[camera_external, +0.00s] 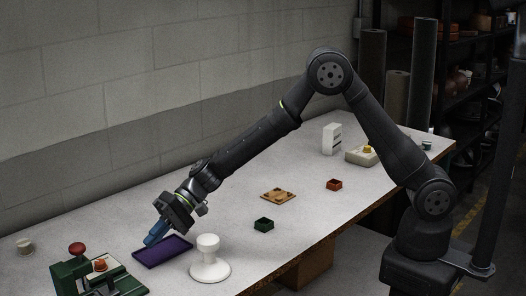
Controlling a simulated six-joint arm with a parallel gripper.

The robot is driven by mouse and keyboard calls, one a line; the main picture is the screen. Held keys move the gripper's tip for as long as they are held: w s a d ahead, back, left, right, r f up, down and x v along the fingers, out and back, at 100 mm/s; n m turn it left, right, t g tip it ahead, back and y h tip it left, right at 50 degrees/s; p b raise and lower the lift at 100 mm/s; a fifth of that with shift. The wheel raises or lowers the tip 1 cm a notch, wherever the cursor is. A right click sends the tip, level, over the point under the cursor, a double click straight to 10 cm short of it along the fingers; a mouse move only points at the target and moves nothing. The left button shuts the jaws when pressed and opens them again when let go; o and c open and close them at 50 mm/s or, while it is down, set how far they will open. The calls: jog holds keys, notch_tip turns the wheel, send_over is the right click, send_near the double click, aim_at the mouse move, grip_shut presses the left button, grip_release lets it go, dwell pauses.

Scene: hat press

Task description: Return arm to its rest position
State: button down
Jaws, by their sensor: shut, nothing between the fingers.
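My arm reaches from its base at the right across the white table (345,195) toward the front left. My gripper (150,241) has blue fingers. They are shut and empty, pointing down and left just above the left edge of a purple tray (170,252). Whether the fingertips touch the tray or the table is hard to tell. A green press (70,272) with a red knob (77,249) stands left of the gripper. An orange-topped piece (100,265) sits on the press's pale plate. A white stand (209,262) with a rounded top is right of the tray.
A green box (264,224), a wooden board (278,196) and a red box (334,184) lie mid-table. A white block (331,139) and a pale device with a yellow button (367,149) stand farther back. A small cylinder (25,246) is far left. A grey wall borders the table.

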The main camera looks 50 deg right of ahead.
aim_at(112, 276)
jog(key=x, duration=0.7)
jog(key=shift+d, duration=0.1)
jog(key=a, duration=0.3)
jog(key=shift+a+f, duration=0.15)
jog(key=shift+a, duration=0.75)
